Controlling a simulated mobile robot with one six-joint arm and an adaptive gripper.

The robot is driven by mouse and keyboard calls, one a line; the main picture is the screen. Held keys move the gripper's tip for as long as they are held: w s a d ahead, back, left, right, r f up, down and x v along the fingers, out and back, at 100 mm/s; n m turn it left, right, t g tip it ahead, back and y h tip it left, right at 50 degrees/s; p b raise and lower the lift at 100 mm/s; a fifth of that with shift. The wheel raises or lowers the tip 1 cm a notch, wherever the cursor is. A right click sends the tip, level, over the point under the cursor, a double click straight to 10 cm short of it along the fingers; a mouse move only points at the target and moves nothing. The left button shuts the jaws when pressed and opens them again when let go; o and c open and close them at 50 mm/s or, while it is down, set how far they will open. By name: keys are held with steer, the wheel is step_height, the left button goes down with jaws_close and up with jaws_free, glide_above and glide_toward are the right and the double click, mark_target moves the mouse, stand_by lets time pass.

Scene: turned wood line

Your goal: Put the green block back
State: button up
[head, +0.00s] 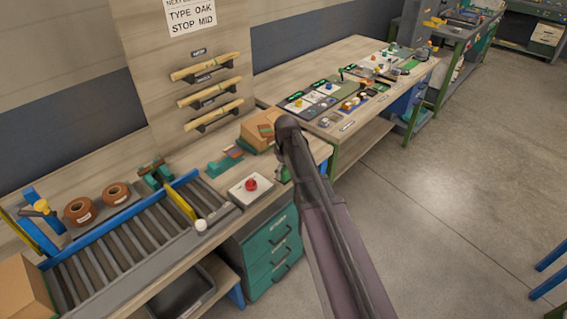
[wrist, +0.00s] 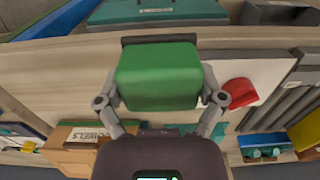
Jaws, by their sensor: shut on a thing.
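The green block (wrist: 158,77) is between the two fingers of my gripper (wrist: 160,88) in the wrist view. My gripper is shut on it. The bench top shows behind the block, and I cannot tell whether the block touches it. In the head view a bit of green (head: 284,174) shows at the end of my arm, over the bench near the right of the red button; my arm hides most of that spot.
A white box with a red button (head: 251,186) is close to my gripper. A cardboard box (head: 256,131) labelled for dowels stands behind. A roller conveyor (head: 120,255) runs left. Teal drawers (head: 272,255) are under the bench.

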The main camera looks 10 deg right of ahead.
steer(key=w, duration=0.9)
steer(key=shift+d+f+b, duration=0.3)
steer(key=shift+f+b, duration=0.05)
steer(key=shift+f, duration=0.05)
steer(key=shift+w, duration=0.35)
steer(key=shift+w+f+b, duration=0.25)
steer(key=shift+f+b, duration=0.35)
steer(key=shift+f, duration=0.05)
steer(key=shift+f+b, duration=1.2)
steer(key=shift+b, duration=0.05)
steer(key=shift+f, duration=0.2)
steer(key=o, duration=0.7)
steer(key=shift+r, duration=0.1)
steer(key=shift+r, duration=0.2)
